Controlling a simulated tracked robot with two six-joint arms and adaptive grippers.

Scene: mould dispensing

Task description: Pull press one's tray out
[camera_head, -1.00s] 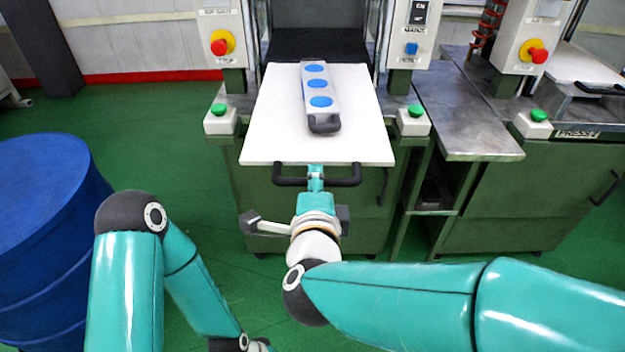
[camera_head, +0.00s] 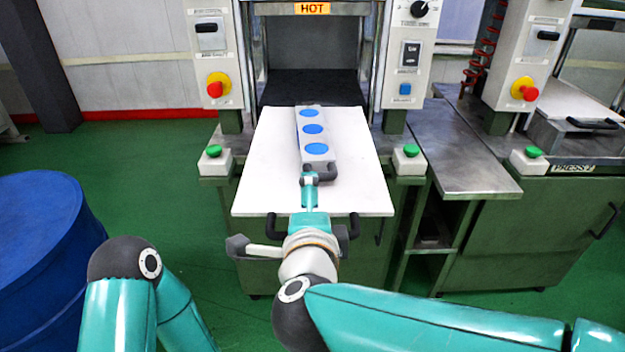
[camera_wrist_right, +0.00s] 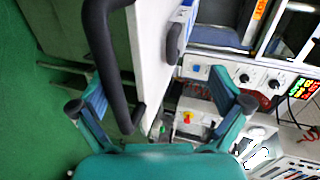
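Press one's white tray (camera_head: 260,190) sticks out in front of the press mouth in the head view. Its dark handle (camera_head: 272,228) is on the front edge, partly hidden by my right wrist. A grey mould with blue round spots (camera_head: 304,130) lies on the tray, its dark handle (camera_head: 322,170) toward me. My right gripper (camera_head: 310,181) appears over the tray's front part, near the mould's handle. In the right wrist view the gripper (camera_wrist_right: 160,102) is open, with the tray handle (camera_wrist_right: 107,60) close by, toward its left finger. My left gripper is out of view.
The press opening (camera_head: 315,60) is dark, under a HOT label. Green buttons (camera_head: 213,151) flank the tray. A metal side table (camera_head: 455,155) and another press (camera_head: 570,200) stand to the right. A blue drum (camera_head: 40,235) stands on the left; green floor lies between.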

